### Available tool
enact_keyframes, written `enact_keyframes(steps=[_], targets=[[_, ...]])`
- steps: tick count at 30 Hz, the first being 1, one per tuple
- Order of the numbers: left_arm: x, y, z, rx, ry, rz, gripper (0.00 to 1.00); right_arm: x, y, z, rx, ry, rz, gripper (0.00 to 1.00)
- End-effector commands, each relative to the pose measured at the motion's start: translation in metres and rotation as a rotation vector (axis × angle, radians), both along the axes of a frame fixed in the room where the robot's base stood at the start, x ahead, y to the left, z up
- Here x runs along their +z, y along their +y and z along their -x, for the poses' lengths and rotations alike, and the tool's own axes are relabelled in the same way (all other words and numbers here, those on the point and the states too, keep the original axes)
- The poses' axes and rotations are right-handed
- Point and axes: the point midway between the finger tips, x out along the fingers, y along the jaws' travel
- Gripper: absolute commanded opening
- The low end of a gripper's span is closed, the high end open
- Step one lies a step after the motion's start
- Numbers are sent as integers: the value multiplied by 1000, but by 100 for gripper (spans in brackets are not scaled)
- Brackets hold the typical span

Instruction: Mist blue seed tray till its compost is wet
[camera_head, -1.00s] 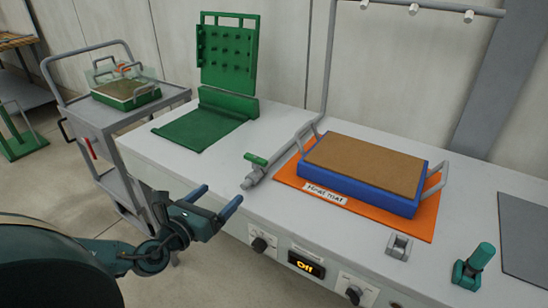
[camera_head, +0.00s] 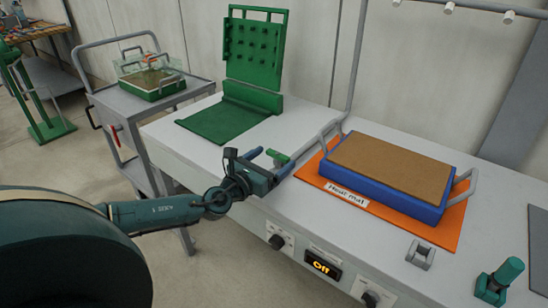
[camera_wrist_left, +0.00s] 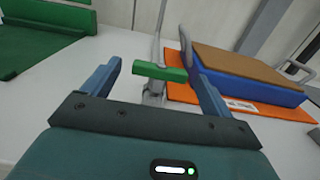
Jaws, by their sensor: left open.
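The blue seed tray (camera_head: 385,190), with silver end handles, sits on the orange heat mat (camera_head: 440,233). Its compost (camera_head: 392,165) is an even light brown. Left of it, a grey pipe carries a valve with a green lever (camera_head: 277,157). The pipe rises to an overhead bar with white nozzles (camera_head: 448,6); no spray shows. My left gripper (camera_head: 268,163) is open and empty at the lever. In the left wrist view the lever (camera_wrist_left: 160,71) appears between the blue fingertips (camera_wrist_left: 157,70); I cannot tell whether they touch it. My right gripper is not in view.
The bench front has knobs (camera_head: 277,241) and a display (camera_head: 323,267) reading "Off". A green hinged press (camera_head: 255,60) stands at the bench's back left. A grey cart (camera_head: 115,100) holds another tray. A grey bracket (camera_head: 420,254) and teal-handled fixture (camera_head: 500,280) stand at right.

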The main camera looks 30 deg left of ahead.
Motion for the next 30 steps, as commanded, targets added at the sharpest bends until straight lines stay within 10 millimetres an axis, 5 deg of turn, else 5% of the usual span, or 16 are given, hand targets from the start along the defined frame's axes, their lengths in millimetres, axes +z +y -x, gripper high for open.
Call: enact_keyframes(steps=[14, 30], targets=[[0, -2, -13, -1, 1, 1, 85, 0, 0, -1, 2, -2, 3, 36], [0, -1, -13, -1, 1, 1, 41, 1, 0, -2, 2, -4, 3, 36]])
